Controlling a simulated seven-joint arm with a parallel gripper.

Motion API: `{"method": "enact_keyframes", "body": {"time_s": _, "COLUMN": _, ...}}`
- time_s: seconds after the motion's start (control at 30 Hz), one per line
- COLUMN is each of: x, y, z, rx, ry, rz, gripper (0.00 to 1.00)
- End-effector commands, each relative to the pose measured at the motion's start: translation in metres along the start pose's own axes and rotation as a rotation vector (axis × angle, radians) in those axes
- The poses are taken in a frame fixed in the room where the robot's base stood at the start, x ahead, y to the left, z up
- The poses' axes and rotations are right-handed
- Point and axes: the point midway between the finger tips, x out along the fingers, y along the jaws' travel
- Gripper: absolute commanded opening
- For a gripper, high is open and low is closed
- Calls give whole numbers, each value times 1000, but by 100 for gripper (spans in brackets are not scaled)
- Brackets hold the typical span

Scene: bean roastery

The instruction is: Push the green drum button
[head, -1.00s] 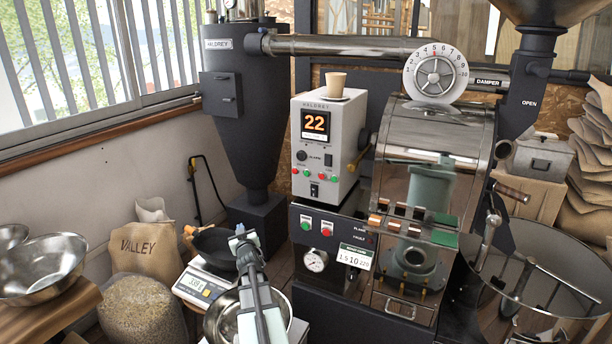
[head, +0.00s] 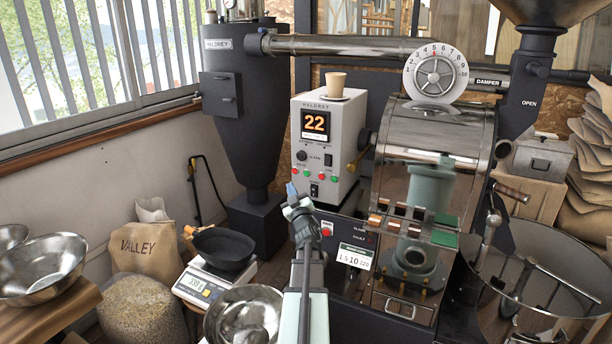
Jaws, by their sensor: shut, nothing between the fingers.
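The front panel (head: 344,229) of the dark roaster base holds a red button (head: 327,229). The green button seen left of it earlier is hidden behind my gripper (head: 292,190). The grey control box (head: 346,135) above also carries a left green button (head: 309,174) and a right green button (head: 334,178), among red ones. Their labels are too small to read, so I cannot tell which green button is the drum one. My gripper is shut and empty, its blue tip pointing up and left, below and left of the box. I cannot tell whether it touches anything.
A paper cup (head: 336,84) stands on the control box. A scale (head: 207,284) with a black pan (head: 222,248) and a steel bowl (head: 243,318) are left of my arm. The steel cooling tray (head: 550,270) is at right. A dark cyclone (head: 238,110) stands behind.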

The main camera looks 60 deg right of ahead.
Motion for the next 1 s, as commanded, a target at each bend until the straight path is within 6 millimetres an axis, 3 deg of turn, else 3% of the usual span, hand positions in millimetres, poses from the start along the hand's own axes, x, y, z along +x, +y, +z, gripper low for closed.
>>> {"method": "enact_keyframes", "body": {"time_s": 0.47, "x": 5, "y": 3, "z": 4, "rx": 1, "ry": -1, "rz": 0, "gripper": 0}}
{"method": "enact_keyframes", "body": {"time_s": 1.0, "x": 44, "y": 30, "z": 32, "rx": 1, "ry": -1, "rz": 1, "gripper": 0}}
